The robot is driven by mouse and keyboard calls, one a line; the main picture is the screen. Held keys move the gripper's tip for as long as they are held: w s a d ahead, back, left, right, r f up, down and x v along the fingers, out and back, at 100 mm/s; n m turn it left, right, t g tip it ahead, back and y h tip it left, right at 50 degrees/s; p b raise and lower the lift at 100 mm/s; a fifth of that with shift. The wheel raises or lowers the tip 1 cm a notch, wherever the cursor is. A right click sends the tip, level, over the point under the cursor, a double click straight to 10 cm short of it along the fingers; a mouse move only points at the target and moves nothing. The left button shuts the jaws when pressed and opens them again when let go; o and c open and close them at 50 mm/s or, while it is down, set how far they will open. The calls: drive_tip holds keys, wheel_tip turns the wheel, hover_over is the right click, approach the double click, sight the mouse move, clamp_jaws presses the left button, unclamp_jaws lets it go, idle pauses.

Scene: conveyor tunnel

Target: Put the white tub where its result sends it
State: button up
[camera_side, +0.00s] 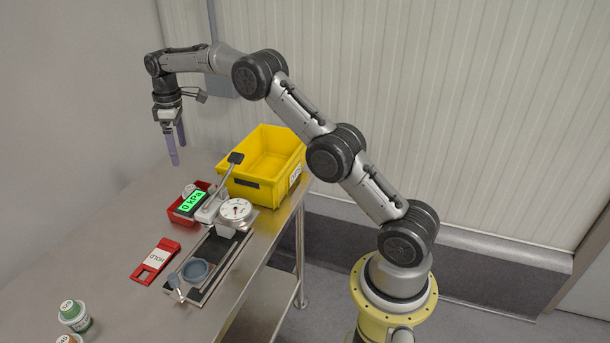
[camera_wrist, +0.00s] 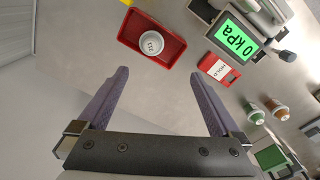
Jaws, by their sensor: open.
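The white tub (camera_wrist: 152,43) stands in a small red tray (camera_wrist: 178,57) in the wrist view, with small dark marks on its top. In the side view the red tray (camera_side: 204,186) sits behind the display, which hides part of the tub (camera_side: 189,190). My gripper (camera_side: 177,150) is open and empty, high above the table's far end and apart from the tub. In the wrist view the tub lies ahead of the gap between my fingertips (camera_wrist: 160,74). The tester's green display (camera_wrist: 236,40) reads 0 kPa.
A yellow bin (camera_side: 240,191) stands right of the tray. The tester has a round gauge (camera_side: 235,210) and a grey-blue cup (camera_side: 196,270). A red HOLD holder (camera_side: 155,261) lies in front. Green-labelled (camera_side: 75,317) and orange-labelled (camera_wrist: 278,109) tubs stand farther off.

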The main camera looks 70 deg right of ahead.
drive_tip(key=s+a+r+m+t, duration=0.1)
drive_tip(key=s+a+r, duration=0.3)
drive_tip(key=s+r, duration=0.5)
drive_tip(key=s+a+r+m+t, duration=0.2)
drive_tip(key=s+a+r, duration=0.4)
drive_tip(key=s, duration=0.5)
drive_tip(key=s+a+f+m+t, duration=0.1)
drive_tip(key=s+f, duration=0.1)
drive_tip(key=s, duration=0.9)
drive_tip(key=s+a+f+m+t, duration=0.1)
drive_tip(key=s+a+f, duration=0.1)
drive_tip(key=s, duration=0.9)
drive_tip(key=shift+s+f, duration=0.3)
drive_tip(key=shift+f, duration=0.4)
